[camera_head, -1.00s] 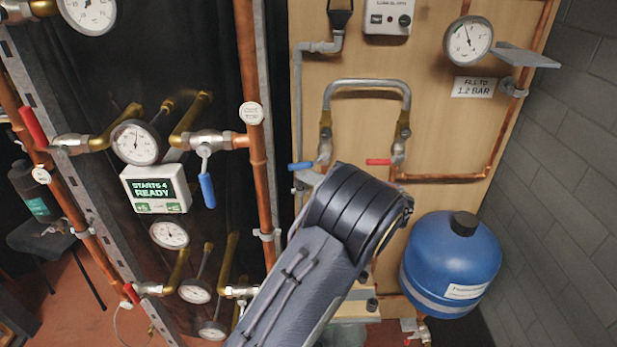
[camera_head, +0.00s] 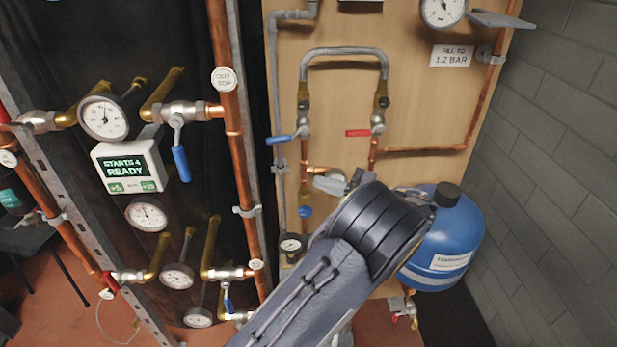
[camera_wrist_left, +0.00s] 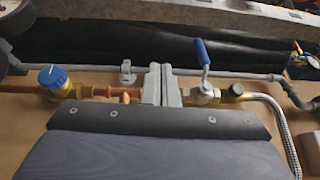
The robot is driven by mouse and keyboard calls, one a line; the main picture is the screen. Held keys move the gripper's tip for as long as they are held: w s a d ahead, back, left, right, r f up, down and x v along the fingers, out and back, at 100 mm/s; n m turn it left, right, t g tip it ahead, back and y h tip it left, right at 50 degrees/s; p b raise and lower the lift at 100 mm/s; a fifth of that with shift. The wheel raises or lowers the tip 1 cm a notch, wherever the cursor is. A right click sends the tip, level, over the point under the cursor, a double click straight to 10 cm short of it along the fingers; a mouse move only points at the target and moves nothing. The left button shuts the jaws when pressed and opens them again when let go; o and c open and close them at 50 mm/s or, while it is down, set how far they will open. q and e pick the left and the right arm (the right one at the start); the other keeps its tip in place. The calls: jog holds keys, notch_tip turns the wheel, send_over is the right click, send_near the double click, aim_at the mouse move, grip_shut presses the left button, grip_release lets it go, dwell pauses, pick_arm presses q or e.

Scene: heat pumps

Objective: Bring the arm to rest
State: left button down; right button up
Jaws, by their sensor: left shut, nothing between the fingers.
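My left arm (camera_head: 310,285) rises from the bottom of the head view, its dark ribbed joint in front of the wooden board. My left gripper (camera_head: 330,184) shows past that joint as small grey fingers, below the blue-handled valve. In the left wrist view the gripper (camera_wrist_left: 161,84) has its two grey fingers together, with nothing between them. They overlap the copper pipe in that picture, beside the blue-lever valve (camera_wrist_left: 203,92); I cannot tell whether they touch anything. My right gripper is in neither view.
The wooden board (camera_head: 430,110) carries a grey hose loop (camera_head: 343,52), a red-handled valve (camera_head: 360,133) and copper pipes. A blue tank (camera_head: 455,240) stands right of my arm joint. A pipe rack with gauges and a display (camera_head: 128,166) reading "STARTS 4 READY" is at left.

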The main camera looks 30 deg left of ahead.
pick_arm(q)
jog(key=shift+d+f, duration=0.1)
jog(key=shift+d, duration=0.25)
